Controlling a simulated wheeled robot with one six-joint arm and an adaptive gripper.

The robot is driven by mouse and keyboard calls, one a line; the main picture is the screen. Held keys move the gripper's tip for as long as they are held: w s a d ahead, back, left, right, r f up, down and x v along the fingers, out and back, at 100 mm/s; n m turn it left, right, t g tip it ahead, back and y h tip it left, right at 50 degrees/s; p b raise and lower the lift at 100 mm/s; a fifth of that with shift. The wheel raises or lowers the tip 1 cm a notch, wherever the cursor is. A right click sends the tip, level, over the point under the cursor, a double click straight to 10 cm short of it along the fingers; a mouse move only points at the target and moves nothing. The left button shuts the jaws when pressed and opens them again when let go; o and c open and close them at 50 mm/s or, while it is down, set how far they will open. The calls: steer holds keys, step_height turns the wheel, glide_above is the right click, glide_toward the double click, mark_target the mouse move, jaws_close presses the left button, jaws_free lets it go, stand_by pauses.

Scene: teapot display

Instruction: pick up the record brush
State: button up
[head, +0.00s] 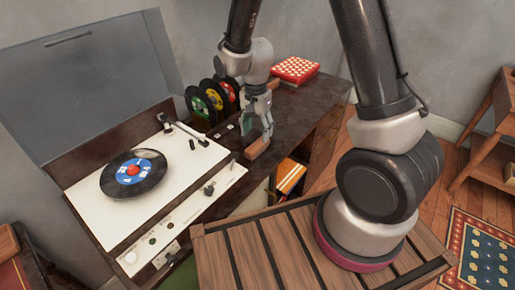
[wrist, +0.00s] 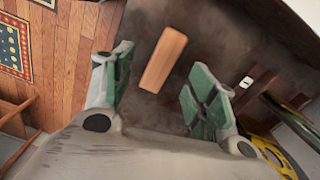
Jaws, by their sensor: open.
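The record brush appears as a small wooden block (head: 257,148) on the dark cabinet top, near its front edge and right of the record player. My gripper (head: 257,130) points down just behind and above it in the head view, fingers apart. In the wrist view, the brush (wrist: 163,59) lies beyond the gap between the green-padded fingertips of my gripper (wrist: 163,82), slightly tilted in the picture. Nothing is held, and no finger visibly touches the brush. I cannot tell the exact height of the fingertips above it.
The record player (head: 210,153) with its open lid (head: 90,80) stands left of my gripper. Several upright records (head: 213,98) are behind it, and a red-and-white box (head: 295,69) is at the back right. A slatted wooden surface (head: 245,258) is in front.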

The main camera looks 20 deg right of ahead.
mark_target(257, 144)
steer(key=shift+w+a+m, duration=0.15)
steer(key=shift+w+m, duration=0.2)
steer(key=shift+m, duration=0.45)
steer(key=f, duration=0.7)
steer(key=shift+d+f, duration=0.35)
steer(key=shift+f, duration=0.05)
steer(key=c, duration=1.2)
steer(key=shift+w, duration=0.1)
step_height(257, 144, up, 10)
steer(key=shift+r, duration=0.1)
